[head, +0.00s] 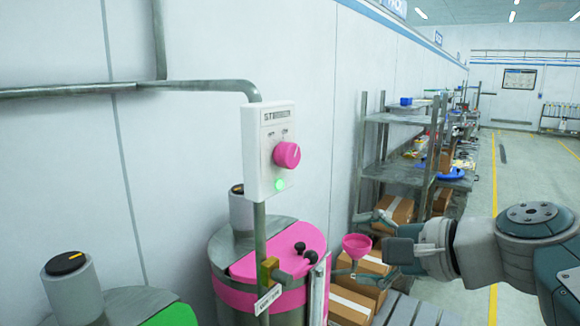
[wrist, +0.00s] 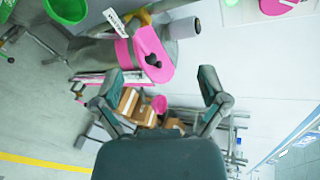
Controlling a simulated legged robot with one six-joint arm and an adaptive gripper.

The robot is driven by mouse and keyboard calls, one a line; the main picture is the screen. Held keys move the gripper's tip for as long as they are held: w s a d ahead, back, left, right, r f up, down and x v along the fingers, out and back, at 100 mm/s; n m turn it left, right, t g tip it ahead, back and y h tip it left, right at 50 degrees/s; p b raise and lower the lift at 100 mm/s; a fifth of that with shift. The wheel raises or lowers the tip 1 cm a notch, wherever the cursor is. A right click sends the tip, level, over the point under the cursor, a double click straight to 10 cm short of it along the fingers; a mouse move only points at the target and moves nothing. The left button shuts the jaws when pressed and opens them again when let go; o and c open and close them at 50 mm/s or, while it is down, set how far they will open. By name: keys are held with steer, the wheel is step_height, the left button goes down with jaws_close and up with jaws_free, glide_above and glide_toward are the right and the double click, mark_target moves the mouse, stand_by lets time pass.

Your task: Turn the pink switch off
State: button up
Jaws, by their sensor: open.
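The pink switch (head: 287,154) is a round knob with a pale mark near its upper right edge. It sits on a white control box (head: 252,150) mounted on a grey pipe in front of the wall. A green light (head: 279,184) glows below the knob. My gripper (head: 345,245) is lower and to the right of the box, apart from it, with its fingers spread and nothing between them. In the wrist view my gripper (wrist: 158,78) shows both fingers wide apart.
A pink-lidded drum (head: 285,245) stands below the box; it also shows in the wrist view (wrist: 150,52). A pink funnel (head: 357,243) appears between my fingers but looks farther back. Shelves (head: 400,176) with boxes stand along the wall. The floor at right is open.

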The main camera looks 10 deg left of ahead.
mark_target(294, 157)
steer(key=w+a+r+m+y, duration=0.25)
steer(key=w+r+y, duration=0.2)
steer(key=r, duration=0.55)
steer(key=x, duration=1)
steer(key=shift+s, duration=0.15)
steer(key=c, duration=1.1)
